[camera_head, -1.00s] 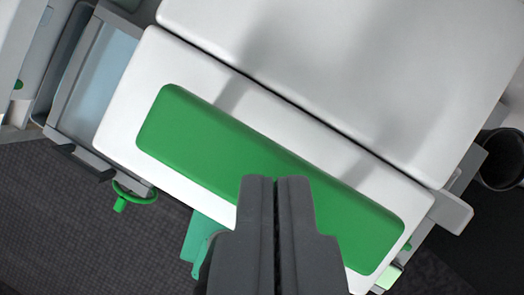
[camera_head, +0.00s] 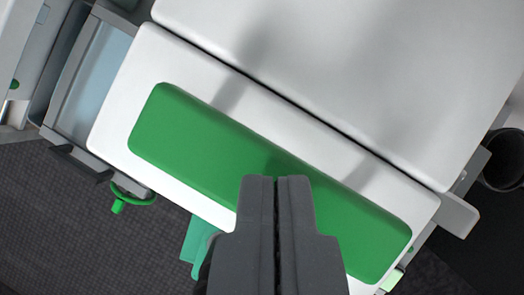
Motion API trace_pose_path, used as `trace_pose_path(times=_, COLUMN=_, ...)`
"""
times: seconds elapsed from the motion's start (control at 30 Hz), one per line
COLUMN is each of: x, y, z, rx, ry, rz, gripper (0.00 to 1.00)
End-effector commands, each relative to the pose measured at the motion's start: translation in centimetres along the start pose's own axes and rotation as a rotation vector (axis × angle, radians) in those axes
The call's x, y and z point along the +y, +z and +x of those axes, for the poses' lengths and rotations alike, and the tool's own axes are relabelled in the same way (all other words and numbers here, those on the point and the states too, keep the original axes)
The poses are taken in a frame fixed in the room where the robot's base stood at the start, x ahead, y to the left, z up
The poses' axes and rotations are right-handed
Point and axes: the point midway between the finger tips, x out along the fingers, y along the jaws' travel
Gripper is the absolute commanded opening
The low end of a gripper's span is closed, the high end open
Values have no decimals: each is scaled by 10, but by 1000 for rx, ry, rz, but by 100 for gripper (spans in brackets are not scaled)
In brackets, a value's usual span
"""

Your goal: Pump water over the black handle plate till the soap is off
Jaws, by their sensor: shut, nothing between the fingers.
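My gripper (camera_head: 278,182) is shut and empty, its two dark fingers side by side at the bottom middle of the view. It is in front of a white housing (camera_head: 180,62) with a long green panel (camera_head: 200,140), and it covers part of that panel. I cannot make out the black handle plate, any soap or any water in this view. I cannot tell whether the fingers touch the green panel.
A grey-framed tray or window with a pale blue face (camera_head: 95,82) is at the left. A green ring handle (camera_head: 135,195) sits below it. A teal part (camera_head: 196,238) shows beside my gripper. A black round opening (camera_head: 503,160) is at the right. Dark textured floor (camera_head: 60,230) lies lower left.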

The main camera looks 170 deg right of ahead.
Motion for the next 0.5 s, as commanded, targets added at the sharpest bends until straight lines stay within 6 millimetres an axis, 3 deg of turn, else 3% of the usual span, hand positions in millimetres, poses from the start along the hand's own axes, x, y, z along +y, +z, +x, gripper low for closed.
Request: trace_pose_path(times=0.5, x=0, y=8, z=16, rx=-4, ry=-1, rz=0, gripper=0)
